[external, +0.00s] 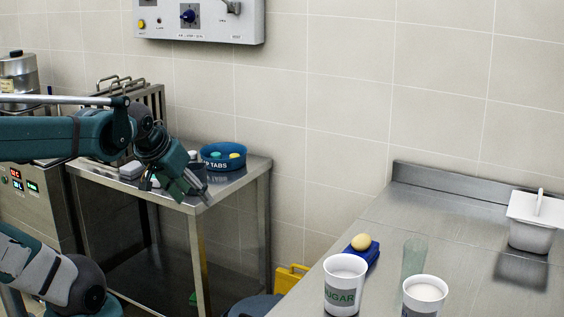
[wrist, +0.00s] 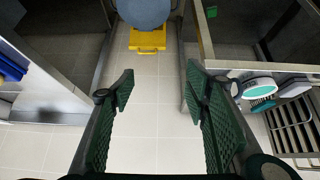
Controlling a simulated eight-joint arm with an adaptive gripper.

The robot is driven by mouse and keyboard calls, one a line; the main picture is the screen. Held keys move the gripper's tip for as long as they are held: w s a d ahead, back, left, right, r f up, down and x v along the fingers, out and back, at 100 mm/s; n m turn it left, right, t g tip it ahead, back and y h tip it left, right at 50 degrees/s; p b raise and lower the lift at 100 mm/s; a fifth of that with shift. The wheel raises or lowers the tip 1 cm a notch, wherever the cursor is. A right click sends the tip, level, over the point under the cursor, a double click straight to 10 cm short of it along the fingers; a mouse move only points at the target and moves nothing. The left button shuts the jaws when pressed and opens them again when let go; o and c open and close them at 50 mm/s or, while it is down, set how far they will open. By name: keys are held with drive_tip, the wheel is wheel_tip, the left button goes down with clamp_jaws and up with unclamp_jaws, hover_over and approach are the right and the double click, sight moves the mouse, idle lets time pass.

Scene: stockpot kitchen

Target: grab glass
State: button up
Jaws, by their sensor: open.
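A clear greenish glass (external: 413,258) stands upright on the steel counter at the right in the external view. My gripper (external: 192,192) is far to the left of the glass, by the front edge of the small steel table. In the wrist view my gripper (wrist: 158,95) has its green fingers wide apart with only floor between them. The glass does not show in the wrist view.
The SUGAR tub (external: 343,284) and the second white tub (external: 424,296) crowd the glass. A blue holder (external: 365,262) with a yellow ball (external: 361,241) is behind. A blue TABS bowl (external: 223,157) is near my gripper. A lidded white container (external: 533,222) stands further right.

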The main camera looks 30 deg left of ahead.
drive_tip(key=shift+o, duration=0.9)
drive_tip(key=shift+d+r, duration=0.1)
drive_tip(key=w+d+r+m+g+h+p, duration=0.1)
drive_tip(key=w+d+r+m+p, duration=0.1)
drive_tip(key=w+d+p, duration=0.3)
drive_tip(key=w+d+r+m+h+p, duration=0.1)
drive_tip(key=w+d+r, duration=0.15)
drive_tip(key=d, duration=0.35)
drive_tip(key=m+g+h+p, duration=0.2)
drive_tip(key=m+g+p, duration=0.2)
drive_tip(key=m+p, duration=0.8)
hover_over(413, 262)
drive_tip(key=w+a+p, duration=0.1)
drive_tip(key=a+p, duration=0.2)
drive_tip(key=shift+w+a+f+n, duration=0.15)
drive_tip(key=shift+f+n, duration=1.15)
drive_tip(key=shift+f, duration=0.7)
